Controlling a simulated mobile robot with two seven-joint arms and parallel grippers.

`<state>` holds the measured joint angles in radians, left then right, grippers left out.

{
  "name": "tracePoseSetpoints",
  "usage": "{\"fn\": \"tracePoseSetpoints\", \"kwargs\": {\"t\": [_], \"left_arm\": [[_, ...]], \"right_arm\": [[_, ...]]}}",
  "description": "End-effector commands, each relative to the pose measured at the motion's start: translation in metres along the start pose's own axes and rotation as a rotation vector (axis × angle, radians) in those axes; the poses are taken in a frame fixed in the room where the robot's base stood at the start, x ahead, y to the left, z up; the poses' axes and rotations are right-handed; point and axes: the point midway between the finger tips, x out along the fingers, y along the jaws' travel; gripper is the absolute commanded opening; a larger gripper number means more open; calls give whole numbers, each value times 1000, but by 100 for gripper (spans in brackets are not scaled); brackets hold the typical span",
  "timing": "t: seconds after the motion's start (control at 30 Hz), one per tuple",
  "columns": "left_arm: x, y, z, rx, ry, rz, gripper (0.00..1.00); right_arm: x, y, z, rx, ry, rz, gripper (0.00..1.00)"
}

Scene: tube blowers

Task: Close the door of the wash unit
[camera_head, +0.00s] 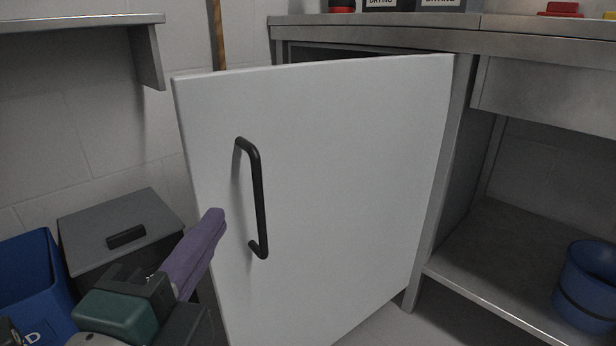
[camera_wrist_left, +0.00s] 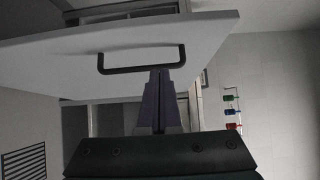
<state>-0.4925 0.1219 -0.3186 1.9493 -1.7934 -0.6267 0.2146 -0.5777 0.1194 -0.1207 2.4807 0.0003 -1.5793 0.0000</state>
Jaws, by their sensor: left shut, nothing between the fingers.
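The white door (camera_head: 340,180) of the wash unit (camera_head: 375,40) stands open, swung out from the metal counter with its hinge side at the right. A black bar handle (camera_head: 258,200) is on its outer face near the left edge. My left gripper (camera_head: 216,220) has purple fingers that are shut and empty. It is just left of the handle, in front of the door's left part; contact with the door cannot be told. The left wrist view shows the fingers (camera_wrist_left: 158,80) pointing at the door (camera_wrist_left: 130,42) close to the handle (camera_wrist_left: 140,68). My right gripper is not in view.
A grey lidded bin (camera_head: 125,225) and a blue bin (camera_head: 35,270) stand at the left, near my left arm. A metal shelf (camera_head: 80,22) is on the left wall. A blue bucket (camera_head: 588,285) sits on the counter's lower shelf (camera_head: 500,250) at the right.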

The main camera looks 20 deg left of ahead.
Motion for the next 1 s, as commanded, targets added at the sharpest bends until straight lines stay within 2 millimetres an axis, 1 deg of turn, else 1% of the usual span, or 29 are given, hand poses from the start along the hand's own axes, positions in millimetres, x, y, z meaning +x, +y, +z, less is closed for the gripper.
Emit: {"fn": "tracePoseSetpoints", "kwargs": {"t": [0.03,0.1,0.17,0.2,0.3,0.4,0.53,0.9,1.0], "left_arm": [[12,-2,0,-2,-2,-4,0],[27,-2,0,-1,-2,-3,0],[39,-2,0,-2,-2,-3,0],[44,-1,4,0,-3,-2,0],[54,-1,16,2,-2,-1,0],[61,0,23,1,-1,0,0],[66,0,28,-1,-1,0,0],[67,0,29,-1,-1,1,0],[70,2,32,1,7,1,0]], "right_arm": [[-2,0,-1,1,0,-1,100],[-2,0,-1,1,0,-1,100],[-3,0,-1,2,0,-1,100],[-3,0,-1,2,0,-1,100],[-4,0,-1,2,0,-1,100],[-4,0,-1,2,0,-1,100],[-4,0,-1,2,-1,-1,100],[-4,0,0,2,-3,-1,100],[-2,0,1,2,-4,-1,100]]}}
